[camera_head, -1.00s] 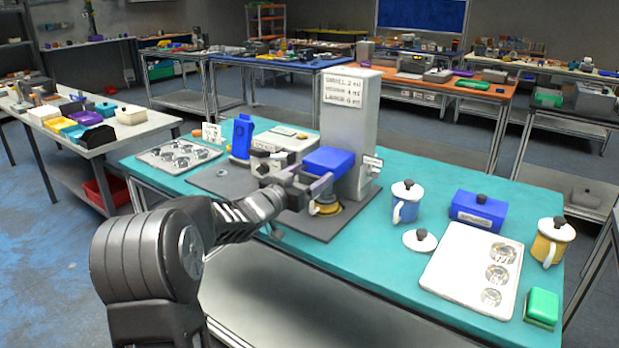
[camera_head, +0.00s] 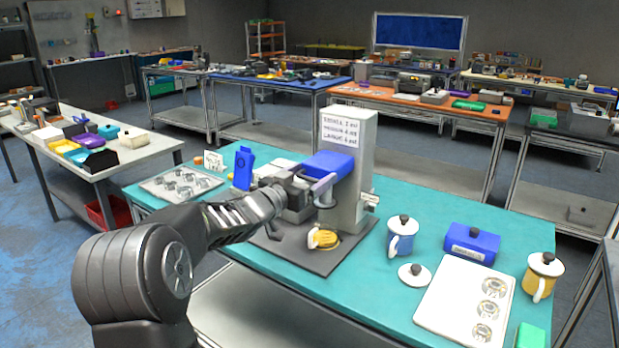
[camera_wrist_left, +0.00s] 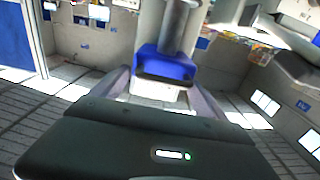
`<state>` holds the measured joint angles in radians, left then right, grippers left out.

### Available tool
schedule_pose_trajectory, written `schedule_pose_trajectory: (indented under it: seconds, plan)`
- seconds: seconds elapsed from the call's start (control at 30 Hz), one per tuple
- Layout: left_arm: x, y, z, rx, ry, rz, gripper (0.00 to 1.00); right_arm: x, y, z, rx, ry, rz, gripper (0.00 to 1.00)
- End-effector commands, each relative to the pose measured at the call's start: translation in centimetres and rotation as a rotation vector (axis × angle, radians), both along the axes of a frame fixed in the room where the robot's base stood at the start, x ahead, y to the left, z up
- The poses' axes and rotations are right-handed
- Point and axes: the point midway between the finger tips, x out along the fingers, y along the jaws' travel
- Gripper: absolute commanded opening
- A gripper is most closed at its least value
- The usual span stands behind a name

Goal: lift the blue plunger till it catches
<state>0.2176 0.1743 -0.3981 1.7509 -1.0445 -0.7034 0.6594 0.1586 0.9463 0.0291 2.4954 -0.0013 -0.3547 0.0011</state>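The blue plunger (camera_head: 330,163) is a blue block on the front of the tall grey column (camera_head: 348,130). It stands well above the yellow-topped piece (camera_head: 322,239) on the dark base plate (camera_head: 300,252). My left gripper (camera_head: 318,186) reaches in from the left and is at the plunger, its fingers on either side. In the left wrist view the plunger (camera_wrist_left: 166,66) sits between the two grey fingers, which close in around it. Whether a catch holds it cannot be seen. My right gripper is not in view.
On the teal table (camera_head: 385,308) stand a blue mug (camera_head: 400,242), a loose lid (camera_head: 414,275), a blue box (camera_head: 471,243), a yellow mug (camera_head: 541,280) and a white tray (camera_head: 450,310) at right. A blue holder (camera_head: 243,168) and another tray (camera_head: 180,184) are at left.

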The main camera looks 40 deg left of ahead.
Motion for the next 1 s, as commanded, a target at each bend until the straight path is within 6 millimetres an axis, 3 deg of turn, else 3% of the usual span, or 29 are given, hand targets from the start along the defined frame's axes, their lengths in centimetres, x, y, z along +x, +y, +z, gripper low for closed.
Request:
schedule_pose_trajectory:
  seconds: [0.37, 0.8, 1.0]
  plan:
    - [-0.6, 0.2, -0.3, -0.001, 0.006, 0.004, 0.84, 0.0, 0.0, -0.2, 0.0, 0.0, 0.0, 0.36]
    - [-6.9, 0.0, -0.3, -0.002, 0.003, 0.002, 0.84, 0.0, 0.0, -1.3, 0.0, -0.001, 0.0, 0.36]
    - [-7.8, -0.1, -0.3, -0.001, 0.004, 0.001, 0.84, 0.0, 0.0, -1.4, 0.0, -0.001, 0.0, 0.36]
